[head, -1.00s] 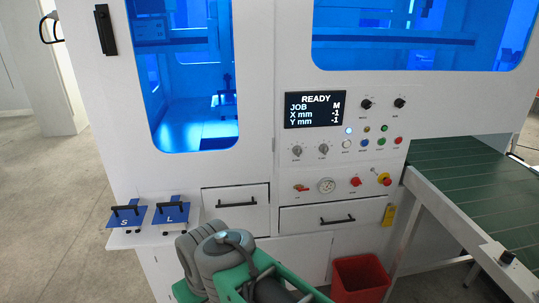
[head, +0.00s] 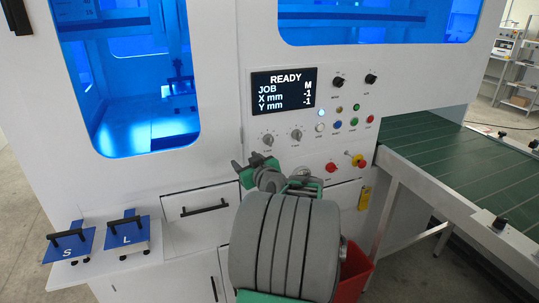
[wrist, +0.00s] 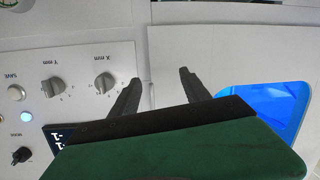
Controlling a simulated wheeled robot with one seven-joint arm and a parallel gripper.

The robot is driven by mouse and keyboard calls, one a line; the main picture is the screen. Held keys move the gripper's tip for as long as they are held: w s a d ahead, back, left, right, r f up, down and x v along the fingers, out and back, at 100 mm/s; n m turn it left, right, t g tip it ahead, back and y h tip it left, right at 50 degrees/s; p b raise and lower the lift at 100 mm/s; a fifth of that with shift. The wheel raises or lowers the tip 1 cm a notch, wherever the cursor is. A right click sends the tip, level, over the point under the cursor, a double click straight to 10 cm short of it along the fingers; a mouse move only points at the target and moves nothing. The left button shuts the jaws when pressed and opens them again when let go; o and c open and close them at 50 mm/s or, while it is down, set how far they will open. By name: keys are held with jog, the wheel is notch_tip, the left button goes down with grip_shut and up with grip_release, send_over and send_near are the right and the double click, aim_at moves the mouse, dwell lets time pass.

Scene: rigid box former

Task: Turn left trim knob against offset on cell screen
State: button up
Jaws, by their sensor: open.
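The cell screen (head: 283,90) reads READY, JOB M, X mm -1, Y mm -1. The left trim knob (head: 267,139) is a grey knob below the screen. In the wrist view, where the panel appears upside down, this knob (wrist: 104,84) is labelled X mm. The right trim knob (head: 296,135) is grey too; in the wrist view it (wrist: 54,87) is labelled Y mm. My gripper (head: 248,168) is in front of the panel, below and left of the left knob. In the wrist view my gripper (wrist: 158,85) is open and empty, with the left knob outside its fingers.
Buttons (head: 338,124) and black knobs sit right of the trim knobs. A drawer handle (head: 204,207) projects at lower left. Blue plates marked S (head: 70,247) and L (head: 127,236) rest on a shelf. A green conveyor (head: 460,150) and red bin (head: 353,272) are at right.

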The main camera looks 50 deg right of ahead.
aim_at(270, 142)
jog(key=s+d+r+m+h, duration=0.1)
jog(key=s+d+m+h, duration=0.15)
jog(key=s+d, duration=0.5)
jog(key=shift+n+t+h, duration=0.3)
jog(key=shift+n+h, duration=0.15)
jog(key=p+x, duration=0.1)
jog(key=x, duration=0.8)
jog(key=shift+a+r+p, duration=0.1)
jog(key=shift+p, duration=0.2)
jog(key=shift+c, duration=0.4)
grip_shut()
